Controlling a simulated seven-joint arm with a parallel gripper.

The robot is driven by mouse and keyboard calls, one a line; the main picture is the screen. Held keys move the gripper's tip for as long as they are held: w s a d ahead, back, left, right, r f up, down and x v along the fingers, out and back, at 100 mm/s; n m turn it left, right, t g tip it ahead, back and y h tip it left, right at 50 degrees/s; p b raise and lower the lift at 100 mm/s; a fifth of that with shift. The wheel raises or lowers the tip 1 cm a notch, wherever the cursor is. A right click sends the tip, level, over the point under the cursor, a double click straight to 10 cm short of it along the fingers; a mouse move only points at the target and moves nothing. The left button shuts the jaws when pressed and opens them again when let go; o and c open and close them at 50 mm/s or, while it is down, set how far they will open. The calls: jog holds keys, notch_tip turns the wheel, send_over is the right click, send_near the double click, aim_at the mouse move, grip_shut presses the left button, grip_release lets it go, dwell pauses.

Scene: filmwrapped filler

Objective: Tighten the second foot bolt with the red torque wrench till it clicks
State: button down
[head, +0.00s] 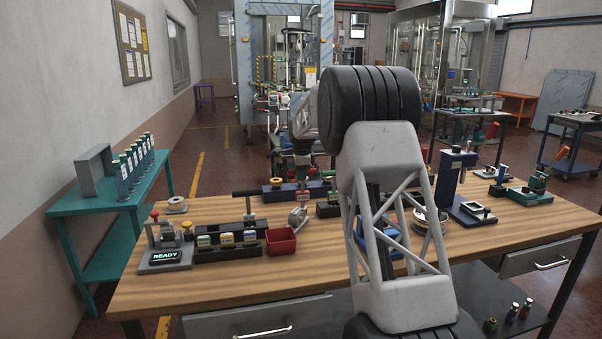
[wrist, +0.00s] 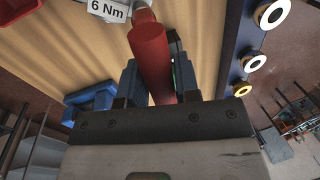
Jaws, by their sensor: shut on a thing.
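In the wrist view my gripper (wrist: 156,72) is shut on the red handle of the torque wrench (wrist: 150,45), with one dark finger on each side of it. The handle runs up the picture to a pale metal part at the top edge. A white "6 Nm" label (wrist: 108,10) shows beside that end. The wrench's working end is out of the picture, so I cannot tell whether it sits on a bolt. I cannot make out the second foot bolt in either view. In the head view my arm hides much of the bench's middle.
The wooden bench (head: 225,287) has a clear front left. A red bin (head: 281,241), a lit READY display (head: 165,256) and a dark rack (head: 218,250) stand on it. A navy bar (wrist: 228,48) with round white-ringed pieces is right of the wrench. A blue object (wrist: 92,100) lies left.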

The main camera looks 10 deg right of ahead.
jog(key=shift+f, duration=0.7)
jog(key=shift+m+h, duration=0.3)
jog(key=shift+m, duration=1.2)
jog(key=shift+w+m, duration=0.1)
jog(key=shift+m, duration=0.2)
jog(key=shift+d+m+h, duration=0.1)
jog(key=shift+m+h, duration=0.2)
jog(key=shift+m, duration=1.1)
